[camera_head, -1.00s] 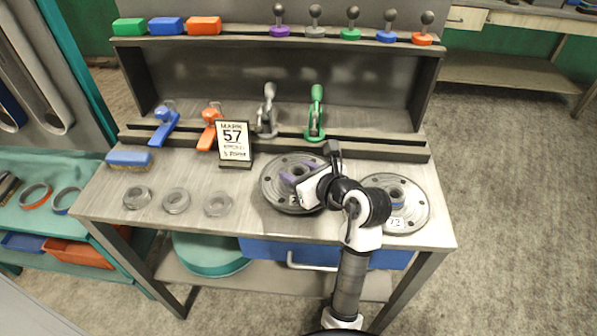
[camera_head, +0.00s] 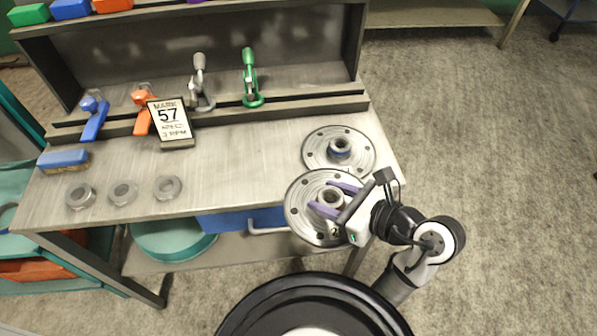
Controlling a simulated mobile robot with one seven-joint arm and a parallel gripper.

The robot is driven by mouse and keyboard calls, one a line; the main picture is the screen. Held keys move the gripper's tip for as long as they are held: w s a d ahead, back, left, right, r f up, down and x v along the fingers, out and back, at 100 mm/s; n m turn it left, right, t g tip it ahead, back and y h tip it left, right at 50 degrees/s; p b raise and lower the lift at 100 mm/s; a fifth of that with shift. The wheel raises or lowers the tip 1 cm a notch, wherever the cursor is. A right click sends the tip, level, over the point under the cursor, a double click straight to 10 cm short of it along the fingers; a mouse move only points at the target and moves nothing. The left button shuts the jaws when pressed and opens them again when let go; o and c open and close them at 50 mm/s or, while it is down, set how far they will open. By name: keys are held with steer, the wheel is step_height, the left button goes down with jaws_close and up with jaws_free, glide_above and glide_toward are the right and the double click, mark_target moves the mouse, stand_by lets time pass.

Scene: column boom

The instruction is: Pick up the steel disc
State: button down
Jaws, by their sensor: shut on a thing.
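A steel disc (camera_head: 301,203) with bolt holes and a raised hub is in my gripper (camera_head: 334,198). Its two purple fingers are shut on the hub, one on either side. The disc looks raised and roughly level, overlapping the bench's front right edge in the picture. A second, similar steel disc (camera_head: 318,147) with a blue ring around its hub lies on the bench behind it. The held disc hides a little of that disc's front rim or comes very near it.
The bench (camera_head: 235,160) is bare left of the discs. Several grey rings, including one (camera_head: 167,187), lie at its front left. Open floor (camera_head: 480,130) lies right.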

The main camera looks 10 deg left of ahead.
mark_target(341, 204)
steer(key=p+v, duration=0.2)
steer(key=v, duration=0.1)
steer(key=shift+s+d+f+p, duration=0.1)
steer(key=shift+d+f+p, duration=0.1)
steer(key=shift+p, duration=0.2)
steer(key=p, duration=0.1)
steer(key=d+p, duration=0.1)
steer(key=p, duration=0.1)
steer(key=shift+s+d+r+p, duration=0.1)
steer(key=shift+s+d+p, duration=0.1)
steer(key=shift+s+p, duration=0.15)
steer(key=shift+s+d+f+p, duration=0.3)
steer(key=shift+s+d+f, duration=0.15)
steer(key=shift+d, duration=0.1)
steer(key=shift+s+d, duration=0.25)
steer(key=shift+d, duration=0.25)
steer(key=shift+s+d, duration=0.3)
steer(key=shift+d, duration=0.2)
steer(key=shift+r, duration=0.1)
steer(key=shift+r, duration=0.45)
